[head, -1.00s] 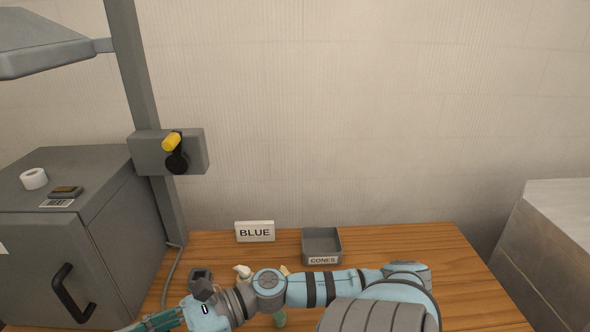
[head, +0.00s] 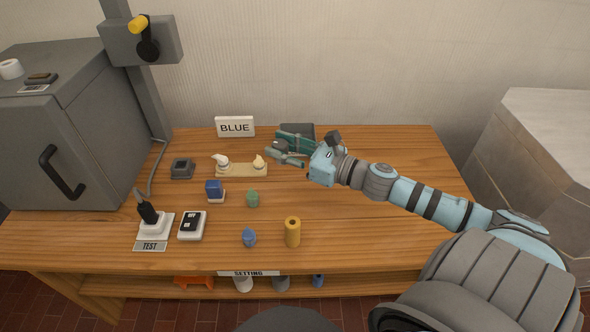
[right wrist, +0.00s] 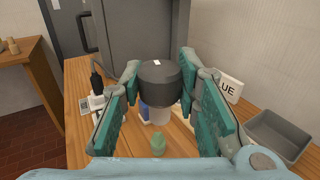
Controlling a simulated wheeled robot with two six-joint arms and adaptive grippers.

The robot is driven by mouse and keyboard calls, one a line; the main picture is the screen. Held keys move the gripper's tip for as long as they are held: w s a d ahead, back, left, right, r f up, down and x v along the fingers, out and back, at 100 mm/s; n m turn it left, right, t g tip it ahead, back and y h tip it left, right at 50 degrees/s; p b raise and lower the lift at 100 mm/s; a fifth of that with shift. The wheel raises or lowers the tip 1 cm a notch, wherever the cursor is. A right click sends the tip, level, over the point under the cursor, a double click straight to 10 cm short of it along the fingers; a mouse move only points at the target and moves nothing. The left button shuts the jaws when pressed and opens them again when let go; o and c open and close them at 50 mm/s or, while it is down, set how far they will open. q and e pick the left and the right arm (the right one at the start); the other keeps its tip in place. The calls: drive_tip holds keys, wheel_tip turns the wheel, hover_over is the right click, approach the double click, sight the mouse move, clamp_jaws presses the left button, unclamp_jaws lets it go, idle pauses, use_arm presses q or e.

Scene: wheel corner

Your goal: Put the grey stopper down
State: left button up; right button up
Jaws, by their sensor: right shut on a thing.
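The grey stopper (right wrist: 158,75) is a dark grey round cap with a paler lower part, seen in the right wrist view. My right gripper (right wrist: 158,84) is shut on it, with one teal finger on each side. In the head view my right gripper (head: 284,149) is above the back of the table, in front of a grey tray (head: 298,128), pointing left. The tray also shows at the right of the right wrist view (right wrist: 278,136). My left gripper is not in view.
The table's right part (head: 400,160) is clear.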

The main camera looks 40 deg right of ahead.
drive_tip(key=d+f+b, duration=0.1)
drive_tip(key=f+b, duration=0.3)
drive_tip(key=f, duration=0.1)
drive_tip(key=w+d+f+m+h+b, duration=0.1)
drive_tip(key=d+f+b, duration=0.1)
drive_tip(key=f+b, duration=0.2)
drive_tip(key=d+f+t+h+b, duration=0.1)
drive_tip(key=f+b, duration=0.4)
drive_tip(key=f, duration=0.3)
drive_tip(key=shift+w+d+f+m, duration=0.1)
drive_tip(key=shift+w+d+m, duration=0.05)
drive_tip(key=shift+w+m, duration=0.15)
drive_tip(key=shift+f, duration=0.35)
wheel_tip(320, 180, down, 4)
drive_tip(key=shift+s+r+b, duration=0.1)
drive_tip(key=shift+b, duration=0.9)
drive_tip(key=o, duration=1.2)
drive_tip(key=shift+c, duration=0.2)
